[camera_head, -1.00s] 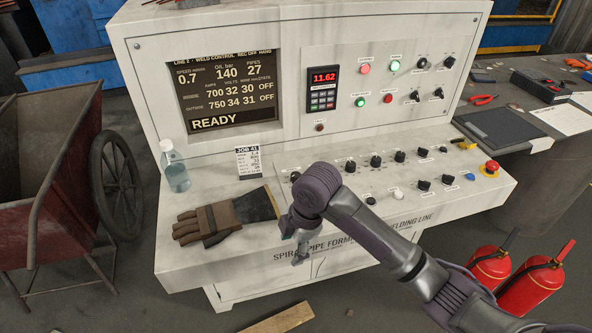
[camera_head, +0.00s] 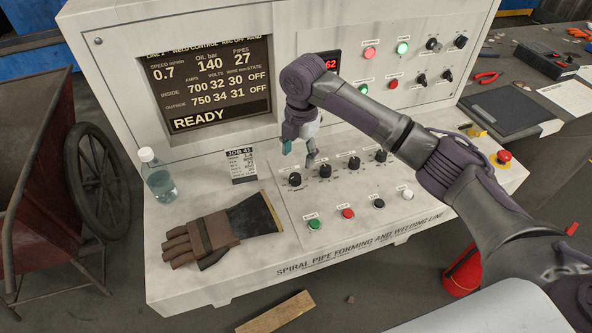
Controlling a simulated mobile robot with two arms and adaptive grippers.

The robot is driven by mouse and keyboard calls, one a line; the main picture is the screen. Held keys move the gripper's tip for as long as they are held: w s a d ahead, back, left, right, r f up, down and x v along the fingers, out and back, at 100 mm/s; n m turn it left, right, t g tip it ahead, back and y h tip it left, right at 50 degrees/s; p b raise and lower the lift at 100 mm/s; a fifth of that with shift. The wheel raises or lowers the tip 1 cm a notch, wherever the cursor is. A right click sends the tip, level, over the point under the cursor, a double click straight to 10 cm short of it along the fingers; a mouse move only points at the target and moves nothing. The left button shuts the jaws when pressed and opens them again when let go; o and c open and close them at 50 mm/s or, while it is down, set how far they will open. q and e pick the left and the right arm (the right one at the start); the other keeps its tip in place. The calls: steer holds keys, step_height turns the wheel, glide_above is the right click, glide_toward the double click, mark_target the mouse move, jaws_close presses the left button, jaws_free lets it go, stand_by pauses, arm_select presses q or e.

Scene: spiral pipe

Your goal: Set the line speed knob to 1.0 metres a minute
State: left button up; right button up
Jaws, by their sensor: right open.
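A row of black knobs stands on the sloping desk of the white control console. The leftmost black knob (camera_head: 295,180) and the one beside it (camera_head: 325,171) stand just below my right gripper. Their small labels are too small to read, so I cannot tell which is the line speed knob. My right gripper (camera_head: 300,154) is open, pointing down above these knobs and apart from them. The screen (camera_head: 215,90) shows speed 0.7 m/min and READY. A job card (camera_head: 241,166) marked JOB 41 stands left of the knobs. My left gripper is not in view.
Push buttons, including a green one (camera_head: 314,224) and a red one (camera_head: 347,213), sit in front. My right arm hides part of the desk's right side.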

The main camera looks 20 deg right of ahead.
glide_above(296, 176)
step_height(296, 176, down, 4)
steer(key=shift+d+f, duration=0.1)
step_height(296, 176, down, 3)
steer(key=shift+r+p, duration=0.2)
steer(key=shift+p, duration=0.2)
steer(key=shift+f, duration=0.35)
steer(key=shift+w+f, duration=0.1)
steer(key=shift+f, duration=0.35)
jaws_close()
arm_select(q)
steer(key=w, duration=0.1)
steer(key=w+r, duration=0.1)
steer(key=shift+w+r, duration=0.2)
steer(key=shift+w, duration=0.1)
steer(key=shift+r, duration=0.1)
